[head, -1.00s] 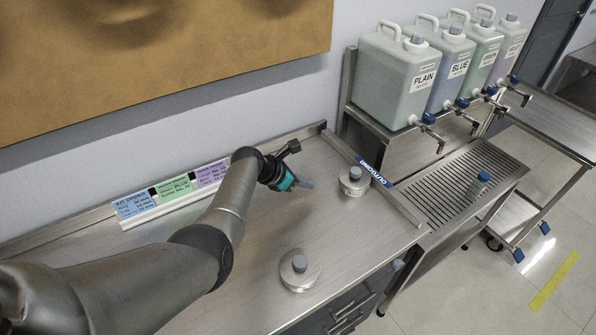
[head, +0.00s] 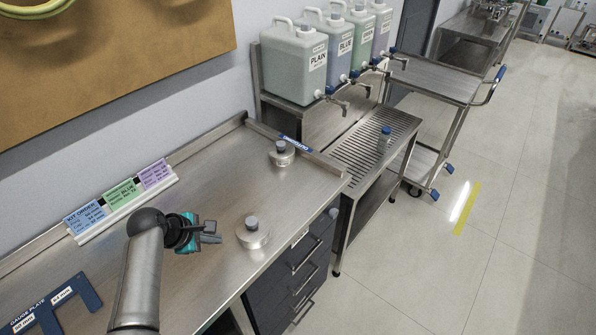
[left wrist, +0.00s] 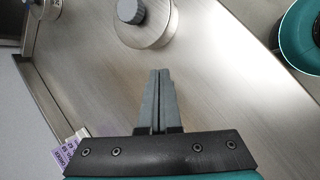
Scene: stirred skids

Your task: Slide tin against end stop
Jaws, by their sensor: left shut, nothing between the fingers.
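Two round metal tins with grey caps stand upright on the steel bench. The far tin (head: 282,158) is close beside the raised end bar (head: 325,165) with the blue OUTGOING label; I cannot tell whether they touch. The near tin (head: 253,236) stands by the bench's front edge, well away from that bar. My left gripper (head: 214,239) is shut and empty, just left of the near tin and apart from it.
Kit order cards (head: 121,202) stand along the back edge. A blue gauge plate (head: 50,305) lies at lower left. The bench between the cards and tins is clear.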

